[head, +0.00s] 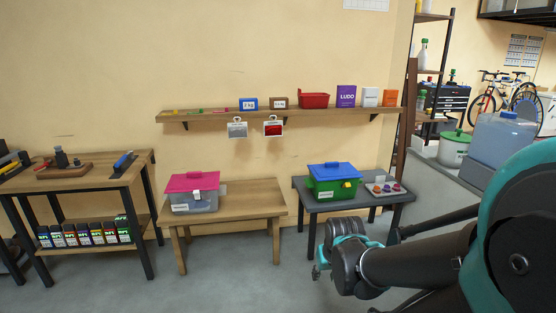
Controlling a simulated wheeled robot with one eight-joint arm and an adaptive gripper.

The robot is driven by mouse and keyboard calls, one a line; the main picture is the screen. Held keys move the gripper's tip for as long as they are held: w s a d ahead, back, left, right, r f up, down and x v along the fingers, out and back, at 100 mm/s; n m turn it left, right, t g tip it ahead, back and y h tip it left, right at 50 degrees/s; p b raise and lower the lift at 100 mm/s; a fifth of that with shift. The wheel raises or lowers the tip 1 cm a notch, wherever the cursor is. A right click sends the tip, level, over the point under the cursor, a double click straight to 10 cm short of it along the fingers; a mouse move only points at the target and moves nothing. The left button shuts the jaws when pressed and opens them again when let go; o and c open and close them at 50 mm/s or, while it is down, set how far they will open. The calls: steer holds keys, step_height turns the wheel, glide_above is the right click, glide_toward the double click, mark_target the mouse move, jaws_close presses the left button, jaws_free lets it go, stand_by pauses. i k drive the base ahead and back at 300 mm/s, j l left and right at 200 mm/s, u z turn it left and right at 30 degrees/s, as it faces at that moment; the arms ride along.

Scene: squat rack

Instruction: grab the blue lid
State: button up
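The blue lid (331,169) lies on top of a green box (334,187), which stands on a dark grey table right of centre. The box has a yellow part on its front right and a white label low on its front. My gripper (320,266) is at the end of my arm, low in front of that table and apart from the lid. The gripper faces away from me and is largely hidden by my own wrist, so its fingers cannot be made out clearly.
A clear box with a pink lid (192,181) stands on the wooden table to the left. A tray of small coloured items (385,188) lies right of the green box on the grey table (300,186). A wall shelf (215,113) with boxes and hanging tags runs above.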

mark_target(332, 170)
steer(key=i+z, duration=0.45)
steer(key=i, duration=0.85)
steer(key=i+l+u, duration=0.45)
steer(key=i+l, duration=0.15)
steer(key=i+l+u, duration=0.25)
steer(key=l, duration=0.15)
steer(key=i+l+u, duration=0.2)
steer(key=l, duration=0.2)
steer(key=i+l+u, duration=0.25)
steer(key=l, duration=0.2)
